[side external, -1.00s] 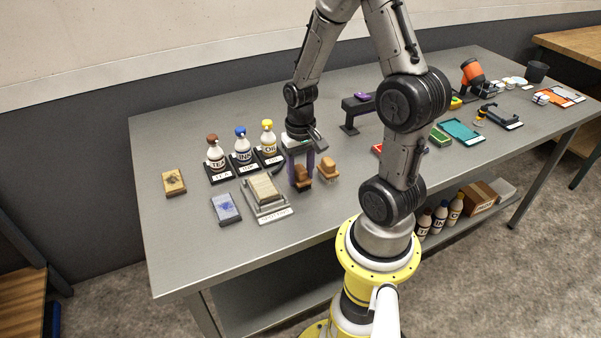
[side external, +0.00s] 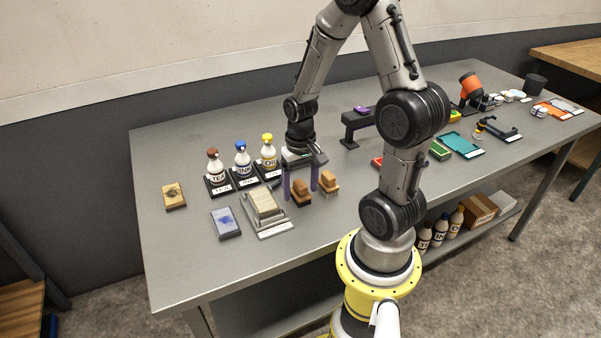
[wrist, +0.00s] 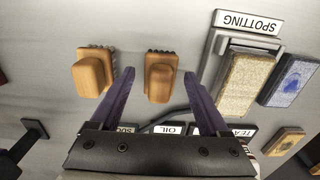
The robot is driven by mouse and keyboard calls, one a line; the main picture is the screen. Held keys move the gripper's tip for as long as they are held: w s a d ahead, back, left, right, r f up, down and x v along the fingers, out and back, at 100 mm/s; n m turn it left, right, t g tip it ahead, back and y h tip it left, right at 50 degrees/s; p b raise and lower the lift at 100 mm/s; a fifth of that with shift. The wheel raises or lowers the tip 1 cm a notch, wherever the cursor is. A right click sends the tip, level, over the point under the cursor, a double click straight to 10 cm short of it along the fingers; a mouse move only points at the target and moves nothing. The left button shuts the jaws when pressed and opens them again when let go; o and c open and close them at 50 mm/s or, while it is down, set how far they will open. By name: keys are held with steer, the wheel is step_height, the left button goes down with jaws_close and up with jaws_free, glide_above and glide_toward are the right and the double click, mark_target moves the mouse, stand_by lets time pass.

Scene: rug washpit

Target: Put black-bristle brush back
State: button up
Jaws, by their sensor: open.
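Two wooden-handled brushes stand side by side on the grey table. The left brush in the side view (side external: 301,193) also shows in the wrist view (wrist: 160,76), between my fingers. The other brush (side external: 329,182) is just to its right, outside the fingers, and shows left in the wrist view (wrist: 92,73).
A tray labelled SPOTTING (side external: 276,230) with a beige block stands left of the brushes, near the finger. Labelled bottles (side external: 241,160) stand behind it. A blue-stained pad (side external: 226,222) and a tan pad (side external: 174,195) lie further left. The front table edge is clear.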

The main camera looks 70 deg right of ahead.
mark_target(300, 184)
step_height(300, 184, up, 10)
steer(key=shift+r, duration=0.25)
steer(key=s+a+r+n+t, duration=0.2)
steer(key=a+r+n, duration=0.2)
steer(key=a, duration=0.3)
steer(key=s+a+r+n+t, duration=0.3)
steer(key=a+r+n, duration=0.2)
steer(key=a+r, duration=0.1)
steer(key=shift+s+a+t, duration=0.25)
steer(key=shift+a+t, duration=0.05)
steer(key=shift+a, duration=0.6)
